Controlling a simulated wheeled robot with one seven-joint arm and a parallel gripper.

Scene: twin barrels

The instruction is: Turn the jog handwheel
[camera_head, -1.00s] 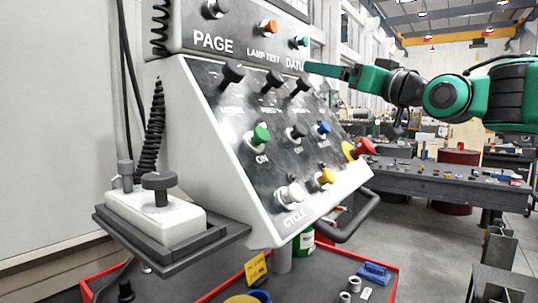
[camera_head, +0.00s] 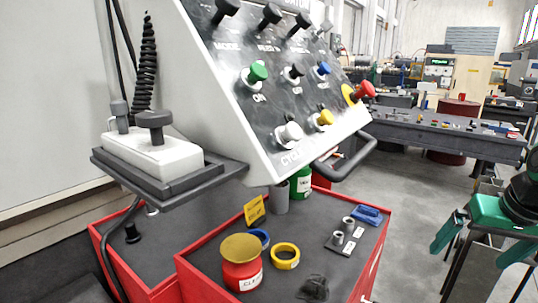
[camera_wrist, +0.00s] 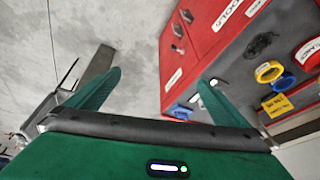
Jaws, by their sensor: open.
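The likely jog handwheel (camera_head: 155,120) is a dark round knob on a short stem. It stands on top of a white box (camera_head: 152,155), which sits on a dark side shelf (camera_head: 222,174) at the left of the control panel in the head view. My gripper (camera_head: 478,255) is at the lower right edge of the head view, far from the handwheel, with its green fingers spread and pointing down. In the wrist view my gripper (camera_wrist: 158,80) is open and empty over the floor, beside a red cabinet. The handwheel is not visible there.
The slanted control panel (camera_head: 275,90) with knobs and buttons stands between handwheel and gripper. A black bar handle (camera_head: 350,160) juts from its front. Below is a red cart (camera_head: 376,262) with a red tin (camera_head: 240,272) and yellow tape ring (camera_head: 286,258). Floor is free right of the cart.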

